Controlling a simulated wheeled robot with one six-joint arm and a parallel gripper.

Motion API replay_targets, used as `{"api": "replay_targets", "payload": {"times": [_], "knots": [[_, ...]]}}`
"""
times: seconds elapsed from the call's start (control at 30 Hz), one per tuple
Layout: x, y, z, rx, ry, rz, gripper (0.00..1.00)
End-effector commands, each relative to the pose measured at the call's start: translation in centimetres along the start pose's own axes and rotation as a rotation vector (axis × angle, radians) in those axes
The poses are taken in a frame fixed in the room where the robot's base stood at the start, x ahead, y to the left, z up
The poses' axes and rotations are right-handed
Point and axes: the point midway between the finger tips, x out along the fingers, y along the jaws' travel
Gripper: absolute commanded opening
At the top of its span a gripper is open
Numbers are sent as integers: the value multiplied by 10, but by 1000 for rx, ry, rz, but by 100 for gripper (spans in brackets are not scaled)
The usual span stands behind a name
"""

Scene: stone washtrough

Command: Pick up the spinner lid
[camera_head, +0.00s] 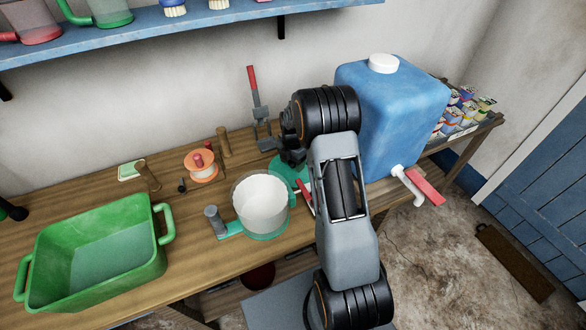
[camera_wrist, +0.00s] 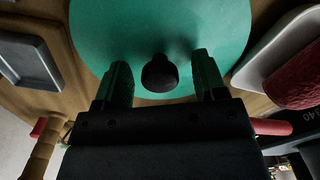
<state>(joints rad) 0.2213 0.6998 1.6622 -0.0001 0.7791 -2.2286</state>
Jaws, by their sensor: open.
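The spinner lid is a green disc (camera_wrist: 160,25) with a dark round knob (camera_wrist: 159,74) at its middle. In the wrist view it fills the upper middle. In the head view part of the lid (camera_head: 287,168) shows on the bench behind my arm, which hides much of it. My gripper (camera_wrist: 164,82) is open, with one finger on each side of the knob and a gap to it on both sides. The fingers look apart from the knob. In the head view my gripper (camera_head: 292,155) is above the lid.
The spinner bowl (camera_head: 263,208), clear with a white basket, stands left of my arm. A large blue water container (camera_head: 390,110) with a red-handled tap is close on the right. A green tub (camera_head: 95,255) is at the left. A red-handled lever tool (camera_head: 256,100) stands behind.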

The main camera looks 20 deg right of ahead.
Motion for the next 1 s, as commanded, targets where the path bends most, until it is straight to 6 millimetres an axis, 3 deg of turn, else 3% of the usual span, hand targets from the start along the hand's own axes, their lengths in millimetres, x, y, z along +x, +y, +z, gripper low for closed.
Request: {"api": "replay_targets", "payload": {"times": [0.07,0.57,1.0], "knots": [[0,0,0,0,0,0,59],[0,0,0,0,0,0,11],[-10,0,0,0,-1,1,10]]}}
